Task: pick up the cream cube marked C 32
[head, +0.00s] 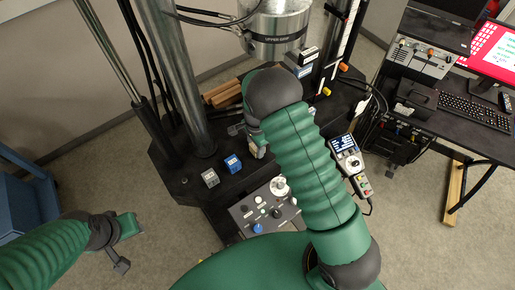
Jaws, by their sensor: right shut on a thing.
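My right gripper (257,142) points down over the black machine base, mostly hidden behind my green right forearm. It is shut on a small pale thing, of which only a sliver shows; I cannot read any mark on it. A pale grey-white cube (210,178) and a blue cube (233,163) stand on the black base to the left of this gripper. Their marks are too small to read, so I cannot tell which cube is C 32. My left gripper (124,244) is at the lower left, over the floor, apart from the cubes; its jaw opening is unclear.
A thick steel column (182,80) rises behind the cubes. A metal cylinder (277,28) hangs above, with more blocks (302,60) near it. A control panel (264,208) and a handheld pendant (349,162) flank my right forearm. A desk with a keyboard (472,109) stands right.

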